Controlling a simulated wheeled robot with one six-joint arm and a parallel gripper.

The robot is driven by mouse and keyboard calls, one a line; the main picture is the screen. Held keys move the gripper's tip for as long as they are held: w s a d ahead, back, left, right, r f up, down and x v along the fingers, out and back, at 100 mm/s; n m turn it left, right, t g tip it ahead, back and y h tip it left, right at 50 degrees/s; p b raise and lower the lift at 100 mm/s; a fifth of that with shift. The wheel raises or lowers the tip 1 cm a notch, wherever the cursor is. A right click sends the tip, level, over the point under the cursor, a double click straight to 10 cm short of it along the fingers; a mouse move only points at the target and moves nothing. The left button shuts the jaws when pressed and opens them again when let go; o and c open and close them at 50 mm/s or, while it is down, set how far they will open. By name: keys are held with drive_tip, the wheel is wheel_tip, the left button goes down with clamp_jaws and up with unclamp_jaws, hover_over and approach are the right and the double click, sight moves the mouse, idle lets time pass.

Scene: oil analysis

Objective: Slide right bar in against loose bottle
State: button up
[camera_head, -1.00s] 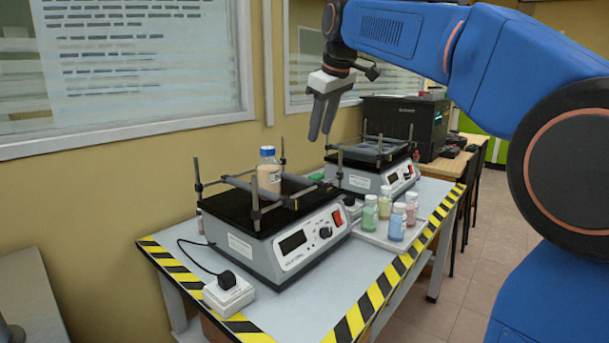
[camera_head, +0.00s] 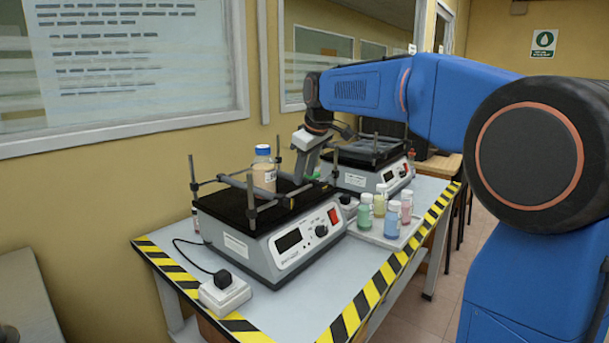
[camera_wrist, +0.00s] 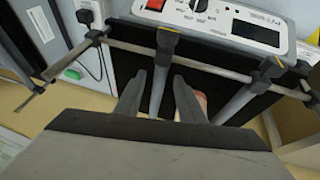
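The loose bottle (camera_head: 264,172), pale brown with a blue cap, stands upright on the black platform of the near shaker (camera_head: 290,240). A sliver of the bottle shows beside the finger on the right in the wrist view (camera_wrist: 202,98). The left bar (camera_head: 232,182) is on the bottle's left. The right bar (camera_wrist: 165,48) runs from the front cross rod down between my fingers in the wrist view. My gripper (camera_wrist: 159,84) points down, just right of the bottle in the head view, with its fingers apart on either side of this bar. Finger contact with the bar cannot be told.
A second shaker (camera_head: 364,165) stands behind on the table. Small capped bottles (camera_head: 378,207) stand on a white tray to the right. Upright posts (camera_head: 251,200) rise at the near shaker's corners. A socket box (camera_head: 225,294) with a plug is at the front left.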

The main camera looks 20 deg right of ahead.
drive_tip(key=shift+w+f, duration=0.2)
drive_tip(key=shift+f, duration=0.3)
clamp_jaws()
drive_tip(key=shift+s+a, duration=0.75)
drive_tip(key=shift+a, duration=0.35)
drive_tip(key=shift+s+a, duration=0.75)
drive_tip(key=shift+a, duration=0.3)
unclamp_jaws()
